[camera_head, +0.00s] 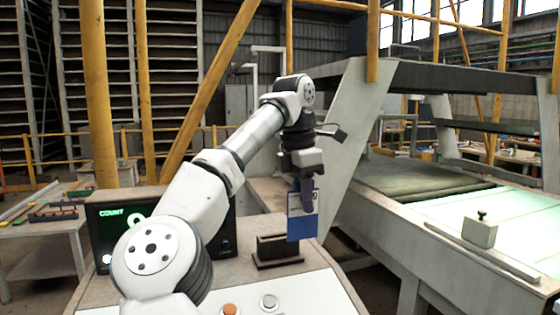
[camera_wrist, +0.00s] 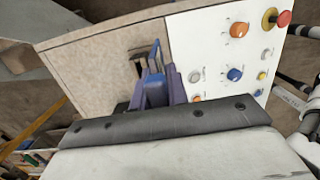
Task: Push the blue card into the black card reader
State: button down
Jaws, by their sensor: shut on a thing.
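My gripper (camera_head: 307,196) is shut on the blue card (camera_head: 302,226), which has a white upper part and hangs upright below the fingers. The black card reader (camera_head: 278,250) stands on the console top, just below and left of the card in the head view. The card's lower edge overlaps the reader's right side there; I cannot tell whether they touch. In the wrist view, my gripper's purple fingers (camera_wrist: 158,92) hold the card (camera_wrist: 155,57) edge-on. The dark reader (camera_wrist: 138,62) shows beside and beneath it, partly hidden by the card and fingers.
The console (camera_head: 222,271) has an orange button (camera_head: 231,310) and a grey button (camera_head: 268,301) at its front. A black display box (camera_head: 105,232) with green text stands left, partly behind my arm. A large machine frame (camera_head: 345,150) rises close on the right. The console top right of the reader is clear.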

jog(key=w+a+p, duration=0.1)
jog(key=w+a, duration=0.2)
jog(key=a, duration=0.2)
jog(key=shift+w+r, duration=0.2)
jog(key=shift+r, duration=0.1)
jog(key=shift+a+f, duration=0.1)
jog(key=shift+f, duration=0.05)
jog(key=shift+f, duration=0.25)
jog(key=shift+f+b, duration=1.3)
jog(key=shift+f, duration=1.5)
dwell(0.9)
jog(key=c, duration=1.3)
grip_release()
notch_tip(320, 180, up, 8)
jog(key=p, duration=0.2)
jog(key=shift+s+a+f, duration=0.2)
jog(key=shift+a, duration=0.25)
